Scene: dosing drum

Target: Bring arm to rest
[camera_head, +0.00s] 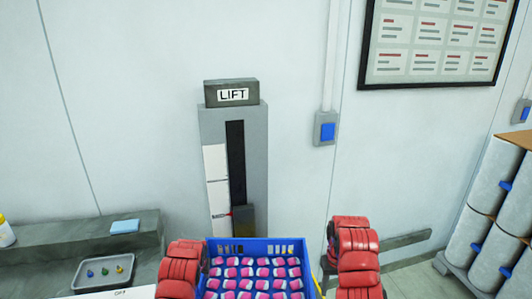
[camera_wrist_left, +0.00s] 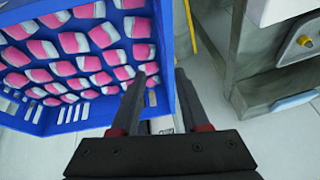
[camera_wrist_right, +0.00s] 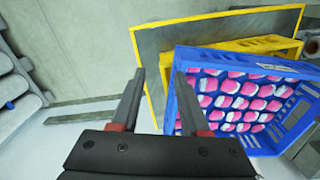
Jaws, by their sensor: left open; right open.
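My right gripper (camera_wrist_right: 159,75) is open and empty in the right wrist view. In the head view, my red arms show on either side of a blue crate (camera_head: 230,243), but the fingertips are hidden. The crate holds rows of pink-and-white packs (camera_head: 262,272). It also shows at the left of the left wrist view (camera_wrist_left: 165,50) and at the right of the right wrist view (camera_wrist_right: 230,58). Each gripper is beside the crate; contact cannot be told.
A yellow crate (camera_wrist_right: 255,45) and a yellow-edged grey panel (camera_wrist_right: 190,35) are by the blue crate. A grey lift column (camera_head: 255,150) stands at the wall. A bench (camera_head: 60,235) with a tray (camera_head: 100,282) is left; large cylinders (camera_head: 490,225) are stacked right.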

